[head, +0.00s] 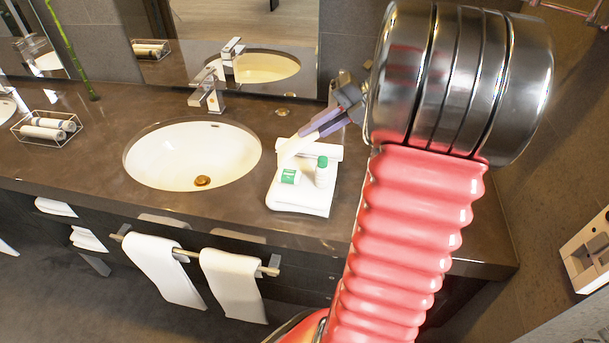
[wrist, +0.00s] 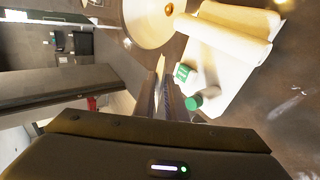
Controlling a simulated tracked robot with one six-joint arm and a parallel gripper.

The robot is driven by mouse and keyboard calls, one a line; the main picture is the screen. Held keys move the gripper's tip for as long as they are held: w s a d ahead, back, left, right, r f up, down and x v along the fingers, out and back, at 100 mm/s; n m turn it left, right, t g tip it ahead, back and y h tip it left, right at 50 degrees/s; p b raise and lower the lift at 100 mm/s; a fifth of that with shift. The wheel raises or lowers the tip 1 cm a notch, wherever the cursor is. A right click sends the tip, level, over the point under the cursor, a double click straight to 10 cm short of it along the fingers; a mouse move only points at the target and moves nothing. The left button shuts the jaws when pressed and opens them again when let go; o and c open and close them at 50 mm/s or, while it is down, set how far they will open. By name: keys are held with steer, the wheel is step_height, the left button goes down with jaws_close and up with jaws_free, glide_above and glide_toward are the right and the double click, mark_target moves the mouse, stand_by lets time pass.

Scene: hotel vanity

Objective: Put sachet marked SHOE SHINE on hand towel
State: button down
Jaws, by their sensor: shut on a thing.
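My gripper (head: 318,125) reaches in from the right over the counter and is shut on a thin white sachet (head: 294,148). The sachet tilts down to the left from the jaws; no marking on it can be read. In the wrist view my jaws (wrist: 162,95) show nearly edge-on, with a thin pale strip of the sachet (wrist: 160,66) between them. A white folded towel (head: 306,209) lies on the counter right of the sink, and it also shows in the wrist view (wrist: 218,82). In the head view the sachet overlaps its far left part; the gap cannot be judged.
The sink (head: 190,150) and faucet (head: 208,90) are left. Two towels (head: 235,284) hang below.

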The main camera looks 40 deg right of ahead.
steer(key=shift+f, duration=2.25)
steer(key=c, duration=1.9)
jaws_free()
steer(key=shift+c, duration=0.2)
steer(key=v, duration=0.8)
